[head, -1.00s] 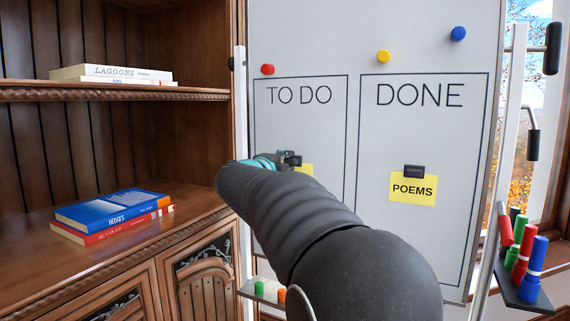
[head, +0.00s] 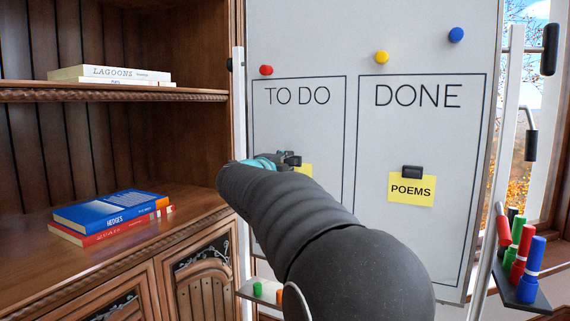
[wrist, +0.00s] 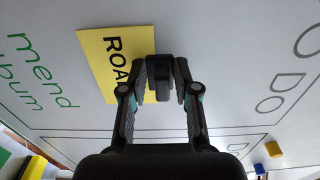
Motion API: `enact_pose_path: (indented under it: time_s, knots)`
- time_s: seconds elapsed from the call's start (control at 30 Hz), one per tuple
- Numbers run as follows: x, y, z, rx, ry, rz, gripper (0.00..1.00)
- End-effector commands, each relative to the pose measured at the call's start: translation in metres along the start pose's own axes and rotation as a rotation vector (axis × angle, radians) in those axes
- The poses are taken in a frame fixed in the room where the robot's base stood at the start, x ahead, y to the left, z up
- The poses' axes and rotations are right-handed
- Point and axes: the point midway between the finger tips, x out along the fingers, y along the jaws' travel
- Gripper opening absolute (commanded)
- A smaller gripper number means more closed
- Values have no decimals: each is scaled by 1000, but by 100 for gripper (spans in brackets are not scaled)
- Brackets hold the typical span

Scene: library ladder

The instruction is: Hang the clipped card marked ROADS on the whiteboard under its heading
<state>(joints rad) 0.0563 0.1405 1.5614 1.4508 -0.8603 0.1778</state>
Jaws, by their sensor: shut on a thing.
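The yellow ROADS card (wrist: 107,60) has a black clip (wrist: 160,75), and my gripper (wrist: 164,72) is shut on that clip. The card's last letters are hidden behind the gripper. In the head view my gripper (head: 284,160) is in front of the whiteboard (head: 320,40), over the TO DO column, with a corner of the yellow card (head: 306,170) showing. I cannot tell whether the clip touches the board. The TO DO heading (head: 298,96) is above the card. The DONE heading (head: 418,96) is to the right, with a clipped POEMS card (head: 411,190) hanging below it.
Green handwriting (wrist: 40,75) is on the board below the card. Red (head: 266,70), yellow (head: 382,57) and blue (head: 456,34) magnets sit near the top. A wooden bookcase (head: 120,94) with books stands left. Several markers (head: 522,255) stand at the right.

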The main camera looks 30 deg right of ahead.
Motion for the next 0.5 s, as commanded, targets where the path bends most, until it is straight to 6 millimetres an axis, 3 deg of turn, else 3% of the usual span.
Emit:
enact_pose_path:
  time_s: [0.03, 0.07, 0.17, 0.5]
  knots:
    - [0, 0, 0, 0, 0, 0, 0]
    - [0, 0, 0, 0, 0, 0, 33]
    - [0, 0, 0, 0, 0, 0, 58]
    - [-2, 0, 0, 0, -1, 0, 60]
